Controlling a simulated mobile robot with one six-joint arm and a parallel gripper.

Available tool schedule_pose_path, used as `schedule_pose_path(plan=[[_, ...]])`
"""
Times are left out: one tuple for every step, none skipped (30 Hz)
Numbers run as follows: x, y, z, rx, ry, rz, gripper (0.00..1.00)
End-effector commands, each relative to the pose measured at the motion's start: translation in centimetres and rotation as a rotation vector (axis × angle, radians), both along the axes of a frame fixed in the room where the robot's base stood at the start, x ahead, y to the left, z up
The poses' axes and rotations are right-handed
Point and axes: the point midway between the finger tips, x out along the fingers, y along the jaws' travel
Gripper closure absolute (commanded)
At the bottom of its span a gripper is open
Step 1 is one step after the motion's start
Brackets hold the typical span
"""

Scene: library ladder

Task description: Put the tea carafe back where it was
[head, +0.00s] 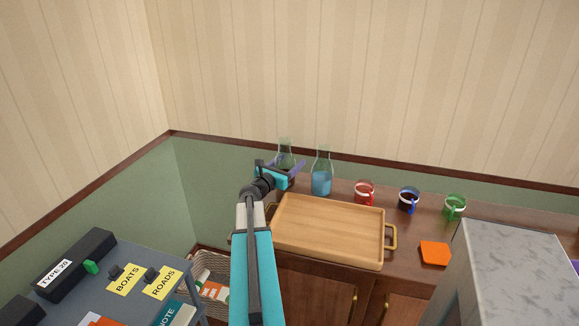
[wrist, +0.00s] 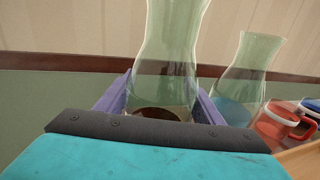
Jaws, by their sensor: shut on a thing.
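The tea carafe is clear glass with dark brown liquid low inside, and it fills the middle of the wrist view (wrist: 170,60). In the head view the carafe (head: 285,147) is at the back left of the wooden cabinet top, upright and partly hidden by my arm. My gripper (head: 284,170) is shut on it, with a purple finger on each side of the glass. Its base is hidden, so I cannot tell whether it touches the cabinet top. A second carafe (head: 321,180) with blue liquid stands close by on the right.
A wooden tray (head: 330,230) with brass handles lies empty in front of the carafes. A red mug (head: 364,192), a blue mug (head: 409,200) and a green mug (head: 454,206) stand to the right. An orange block (head: 435,253) lies right of the tray. The wall is close behind.

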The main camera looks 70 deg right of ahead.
Motion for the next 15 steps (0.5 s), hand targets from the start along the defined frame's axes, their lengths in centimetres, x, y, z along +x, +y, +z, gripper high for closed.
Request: schedule_pose_path(plan=[[0.0,0.0,-0.3,-0.002,0.001,-0.001,0.91],[0.0,0.0,-0.5,-0.002,0.002,-0.001,0.91],[0.0,0.0,-0.8,-0.003,0.003,-0.001,0.91],[0.0,0.0,-1.0,-0.003,0.003,-0.001,0.91],[0.0,0.0,-1.1,-0.003,0.002,-0.001,0.91],[0.0,0.0,-1.3,-0.003,0.002,-0.001,0.91],[0.0,0.0,-1.3,-0.003,0.001,-0.001,0.91],[0.0,0.0,-1.4,-0.003,0.001,-0.001,0.91],[0.0,0.0,-1.4,-0.003,0.001,-0.001,0.91],[0.0,0.0,-1.4,-0.003,0.001,-0.001,0.91],[0.0,0.0,-1.4,-0.003,0.001,-0.001,0.91],[0.0,0.0,-1.4,-0.003,0.001,-0.001,0.91],[0.0,0.0,-1.4,-0.003,0.001,-0.001,0.91],[0.0,0.0,-1.4,-0.003,0.001,-0.001,0.91],[0.0,0.0,-1.4,-0.003,0.001,-0.001,0.91]])
